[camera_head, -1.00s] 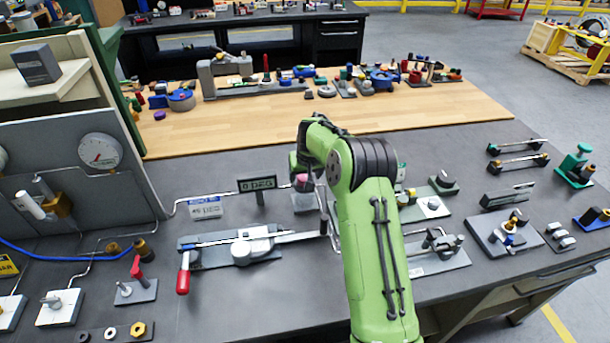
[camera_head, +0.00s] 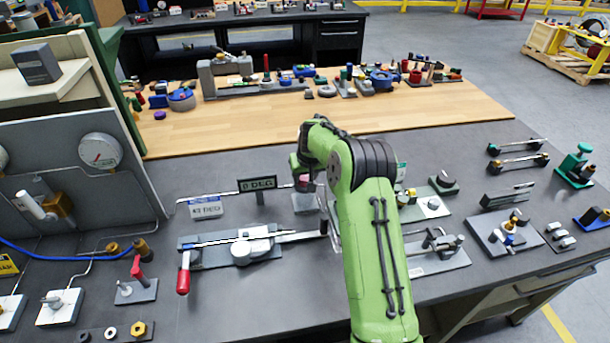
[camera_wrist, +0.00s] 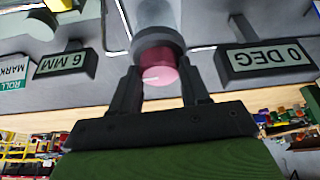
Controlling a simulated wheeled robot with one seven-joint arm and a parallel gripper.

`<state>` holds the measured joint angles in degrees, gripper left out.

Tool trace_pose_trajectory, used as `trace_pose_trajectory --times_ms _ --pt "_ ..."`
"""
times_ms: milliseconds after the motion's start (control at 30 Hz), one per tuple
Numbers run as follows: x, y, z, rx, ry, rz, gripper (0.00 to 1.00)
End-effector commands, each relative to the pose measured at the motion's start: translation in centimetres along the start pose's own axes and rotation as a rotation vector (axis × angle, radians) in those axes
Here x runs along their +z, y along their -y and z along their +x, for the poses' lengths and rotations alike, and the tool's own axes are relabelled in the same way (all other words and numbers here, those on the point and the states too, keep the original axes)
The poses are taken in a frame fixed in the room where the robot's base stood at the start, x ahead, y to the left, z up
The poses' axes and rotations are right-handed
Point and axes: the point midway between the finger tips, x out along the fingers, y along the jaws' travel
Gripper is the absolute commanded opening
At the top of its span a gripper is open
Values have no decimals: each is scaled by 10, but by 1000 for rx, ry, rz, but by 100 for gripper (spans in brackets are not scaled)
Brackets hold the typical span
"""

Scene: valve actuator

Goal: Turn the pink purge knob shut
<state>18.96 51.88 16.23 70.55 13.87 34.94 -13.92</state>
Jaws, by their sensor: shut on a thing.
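The pink purge knob (camera_wrist: 158,68) sits between the two fingers of my gripper (camera_wrist: 160,76) in the wrist view. The gripper is shut on the knob, with a finger on each side. A short white mark shows on the knob's face, lying nearly level. A grey round collar is behind the knob. In the head view my gripper (camera_head: 304,182) is over the knob's block (camera_head: 304,203), and the knob is mostly hidden by the arm. A dark sign reading 0 DEG (camera_head: 257,184) stands left of the gripper; the wrist view shows it upside down (camera_wrist: 266,57).
A red-handled lever fixture (camera_head: 240,247) lies in front of the knob. A small tilted plate (camera_head: 206,207) stands left of the sign. The wrist view also shows a 6 MM sign (camera_wrist: 66,62). Several fixtures stand to the right, including a green one (camera_head: 577,164).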

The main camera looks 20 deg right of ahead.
Motion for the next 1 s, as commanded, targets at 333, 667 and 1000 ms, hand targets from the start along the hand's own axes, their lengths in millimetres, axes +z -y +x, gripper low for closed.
trace_pose_trajectory --times_ms 333,667,1000 --pt "0 -2 0 -85 0 -207 15" --pt "-1 -4 -1 -206 0 -497 15" --pt "-3 -6 -2 -331 0 -797 15"
